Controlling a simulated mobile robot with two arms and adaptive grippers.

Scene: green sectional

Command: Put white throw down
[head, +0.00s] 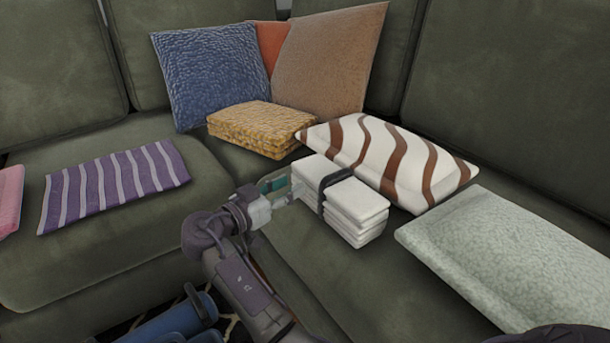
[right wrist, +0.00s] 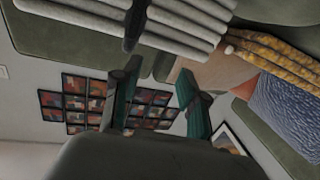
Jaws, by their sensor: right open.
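The white throw (head: 357,206) is a folded stack with a dark band around it. It rests on the green sofa seat, in front of the striped cushion. My right gripper (head: 278,187) is just left of the throw, with its fingers pointing toward it. In the right wrist view the gripper (right wrist: 158,82) has its two fingers apart with nothing between them. The throw's folds (right wrist: 180,22) show beyond the fingertips there. I cannot tell whether a finger touches it. My left gripper is not in view.
A brown-and-white striped cushion (head: 385,157) lies behind the throw, a pale green cushion (head: 520,262) to its right. A folded yellow throw (head: 258,127) sits behind left, before blue (head: 210,75) and tan (head: 328,62) pillows. A purple striped throw (head: 113,185) lies on the left seat.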

